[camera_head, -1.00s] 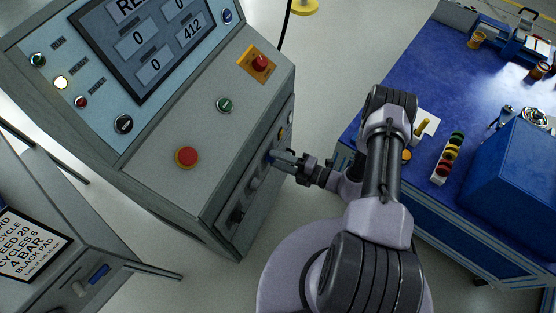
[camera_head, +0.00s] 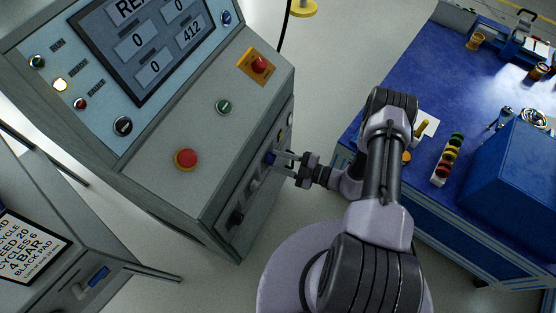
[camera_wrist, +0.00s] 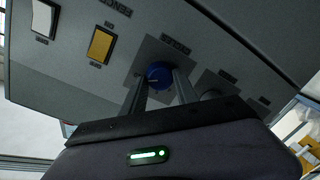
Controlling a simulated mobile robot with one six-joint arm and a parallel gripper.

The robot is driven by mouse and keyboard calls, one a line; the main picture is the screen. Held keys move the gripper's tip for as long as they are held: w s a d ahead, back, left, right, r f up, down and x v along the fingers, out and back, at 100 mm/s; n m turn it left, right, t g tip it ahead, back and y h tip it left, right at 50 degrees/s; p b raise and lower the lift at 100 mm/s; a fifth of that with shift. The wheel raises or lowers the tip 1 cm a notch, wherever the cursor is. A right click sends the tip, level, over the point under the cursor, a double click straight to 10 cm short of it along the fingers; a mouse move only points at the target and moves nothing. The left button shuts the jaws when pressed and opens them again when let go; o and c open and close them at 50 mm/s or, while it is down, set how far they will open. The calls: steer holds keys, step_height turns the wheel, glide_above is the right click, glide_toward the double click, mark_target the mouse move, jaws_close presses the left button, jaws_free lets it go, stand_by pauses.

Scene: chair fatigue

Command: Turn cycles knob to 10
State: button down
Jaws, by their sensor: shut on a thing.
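A blue round knob (camera_wrist: 159,75) sits on a square plate on the grey console's front panel. The knob's pointer setting cannot be made out.
The console (camera_head: 215,200) carries a red stop button (camera_head: 186,159), a green button (camera_head: 223,107) and a screen. In the wrist view a yellow switch (camera_wrist: 101,44) and a white switch (camera_wrist: 44,18) sit left of the knob. A blue workbench (camera_head: 430,85) stands right of my arm.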

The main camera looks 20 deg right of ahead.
stand_by(0.3)
steer(key=c, duration=0.9)
jaws_free()
steer(key=shift+c, duration=0.2)
steer(key=shift+d, duration=0.1)
steer(key=p+v, duration=0.4)
steer(key=v, duration=1.3)
steer(key=shift+s, duration=0.25)
steer(key=shift+f, duration=0.15)
